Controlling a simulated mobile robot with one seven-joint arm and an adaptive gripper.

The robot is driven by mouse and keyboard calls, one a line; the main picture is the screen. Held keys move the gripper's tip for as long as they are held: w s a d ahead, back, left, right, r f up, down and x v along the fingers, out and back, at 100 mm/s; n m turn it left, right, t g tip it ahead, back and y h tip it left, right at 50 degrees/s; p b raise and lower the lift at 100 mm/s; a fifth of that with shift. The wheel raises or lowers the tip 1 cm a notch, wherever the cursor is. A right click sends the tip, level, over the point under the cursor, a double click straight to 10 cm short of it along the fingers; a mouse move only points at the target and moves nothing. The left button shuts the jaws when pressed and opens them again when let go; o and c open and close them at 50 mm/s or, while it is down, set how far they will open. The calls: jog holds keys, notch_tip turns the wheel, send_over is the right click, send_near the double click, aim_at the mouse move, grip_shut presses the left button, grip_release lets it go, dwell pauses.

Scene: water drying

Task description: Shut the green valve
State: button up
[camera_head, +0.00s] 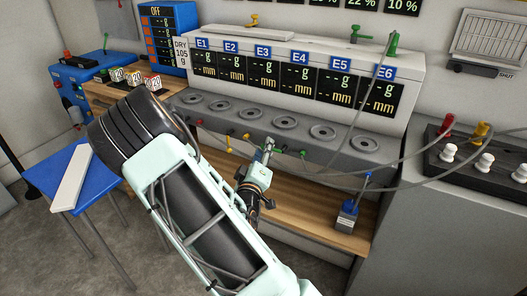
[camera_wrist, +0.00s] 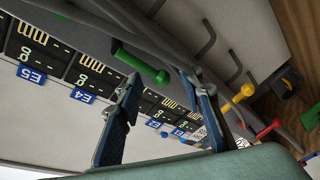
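A small green valve handle (camera_head: 303,153) sits on the front of the grey bench with the round plates, just right of my gripper (camera_head: 268,146). In the wrist view a green handle (camera_wrist: 140,62) lies slanted beyond the fingertips, toward the left finger. My gripper (camera_wrist: 162,78) is open, with a clear gap between its blue fingers and nothing held. The fingertips look close to the green handle, but I cannot tell whether they touch it. Another green valve (camera_head: 360,34) stands on top of the white display housing, far from my gripper.
A yellow handle (camera_head: 229,143) and a red handle (camera_head: 246,135) are left of my gripper on the same front. Grey hoses (camera_head: 375,125) loop at the right. A wooden shelf (camera_head: 310,215) is below, bearing a small blue device (camera_head: 348,213).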

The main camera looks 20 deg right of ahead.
jog(key=shift+w+d, duration=0.15)
jog(key=shift+w, duration=0.1)
grip_shut()
